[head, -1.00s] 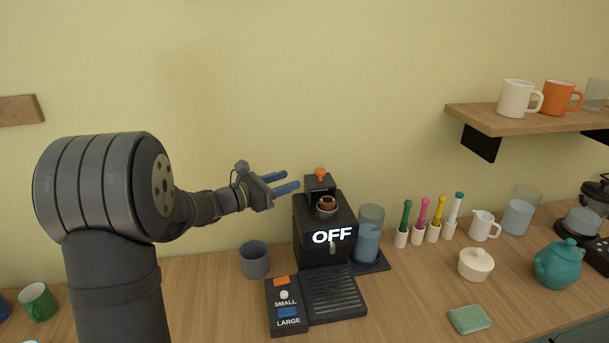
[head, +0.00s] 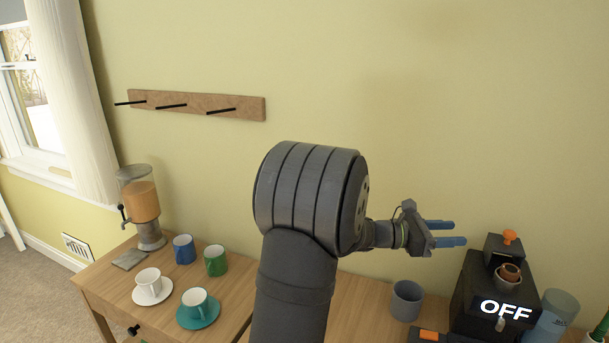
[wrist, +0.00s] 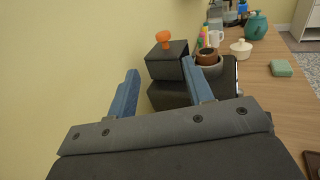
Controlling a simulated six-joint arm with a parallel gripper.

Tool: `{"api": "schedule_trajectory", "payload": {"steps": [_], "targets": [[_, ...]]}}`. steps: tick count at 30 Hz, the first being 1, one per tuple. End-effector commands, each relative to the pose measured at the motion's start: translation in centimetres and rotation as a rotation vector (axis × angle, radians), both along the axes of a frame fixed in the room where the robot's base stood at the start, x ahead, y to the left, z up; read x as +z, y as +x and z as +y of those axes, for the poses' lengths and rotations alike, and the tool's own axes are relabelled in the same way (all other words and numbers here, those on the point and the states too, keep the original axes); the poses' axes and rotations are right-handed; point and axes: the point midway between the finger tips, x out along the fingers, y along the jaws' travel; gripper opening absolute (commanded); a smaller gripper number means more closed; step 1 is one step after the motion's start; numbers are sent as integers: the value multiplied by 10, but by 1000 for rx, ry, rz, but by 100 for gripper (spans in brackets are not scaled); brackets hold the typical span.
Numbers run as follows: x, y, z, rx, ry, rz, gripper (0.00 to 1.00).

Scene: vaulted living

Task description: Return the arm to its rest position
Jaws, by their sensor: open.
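My gripper (head: 452,233) is open and empty, with two blue fingers pointing right, in the air above the counter. It is to the left of the black coffee machine (head: 468,295), which reads OFF and has an orange knob (head: 510,237) on top. In the wrist view, the open fingers of my gripper (wrist: 161,92) frame part of the machine's top (wrist: 167,66), with nothing held between them. A copper-coloured round piece (wrist: 207,57) sits in the machine's top beside the right finger.
A grey cup (head: 406,301) stands left of the machine. A peg rack (head: 190,105) hangs on the wall.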

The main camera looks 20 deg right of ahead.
Motion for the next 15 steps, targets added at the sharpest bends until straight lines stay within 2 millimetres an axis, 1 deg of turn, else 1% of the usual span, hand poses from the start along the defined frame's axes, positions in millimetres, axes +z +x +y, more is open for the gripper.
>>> {"api": "schedule_trajectory", "payload": {"steps": [15], "targets": [[-1, -40, -95, -4, 1, 0, 47]]}}
